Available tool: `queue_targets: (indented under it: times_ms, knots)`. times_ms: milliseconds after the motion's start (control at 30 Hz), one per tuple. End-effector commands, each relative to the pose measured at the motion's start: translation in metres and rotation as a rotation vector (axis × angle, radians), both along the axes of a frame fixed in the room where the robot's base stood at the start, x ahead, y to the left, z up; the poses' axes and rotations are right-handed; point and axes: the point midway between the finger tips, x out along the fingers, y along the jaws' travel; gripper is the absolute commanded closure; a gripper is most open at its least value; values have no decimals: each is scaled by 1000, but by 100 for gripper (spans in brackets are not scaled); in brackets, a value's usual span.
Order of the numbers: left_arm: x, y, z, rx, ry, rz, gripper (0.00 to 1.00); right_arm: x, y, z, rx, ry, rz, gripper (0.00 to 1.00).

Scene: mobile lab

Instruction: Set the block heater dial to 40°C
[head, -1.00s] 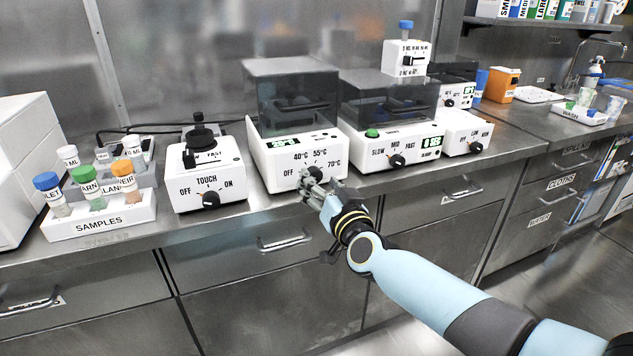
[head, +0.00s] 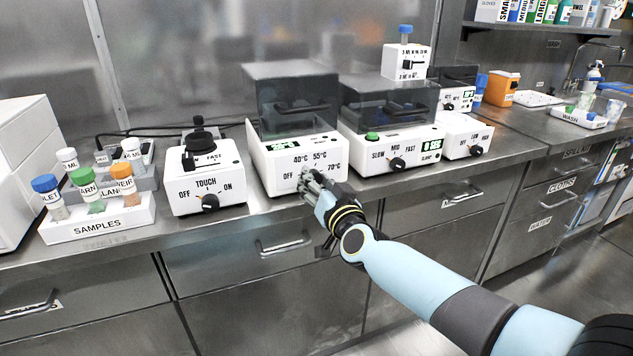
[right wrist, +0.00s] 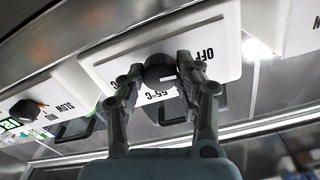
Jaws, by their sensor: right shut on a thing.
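The block heater (head: 285,160) is the white box with a dark clear lid, in the middle of the bench in the head view. Its front is marked OFF, 40°C, 55°C and 70°C around a dial. My right gripper (head: 308,177) is at this front panel and covers the dial in the head view. In the right wrist view the dark round dial (right wrist: 159,70) sits between the two fingers of my right gripper (right wrist: 163,80), which is shut on it. The dial's pointer direction is hard to make out. My left gripper is not in view.
A touch mixer (head: 205,180) stands to the left of the heater, and a SLOW/MID/FAST device (head: 390,150) to its right. A SAMPLES rack (head: 98,222) with capped tubes is further left. A narrow strip of bench runs in front.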

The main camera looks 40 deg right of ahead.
Motion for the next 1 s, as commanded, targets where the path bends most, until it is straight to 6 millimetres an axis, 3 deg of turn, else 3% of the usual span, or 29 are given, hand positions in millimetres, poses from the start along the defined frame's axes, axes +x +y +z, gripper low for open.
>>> queue_targets:
  times_ms: [367,1000]
  knots:
    - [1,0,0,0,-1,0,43,0,0,0,91,-22,0,98]
    - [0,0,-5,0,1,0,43,0,-1,-1,629,-151,-1,98]
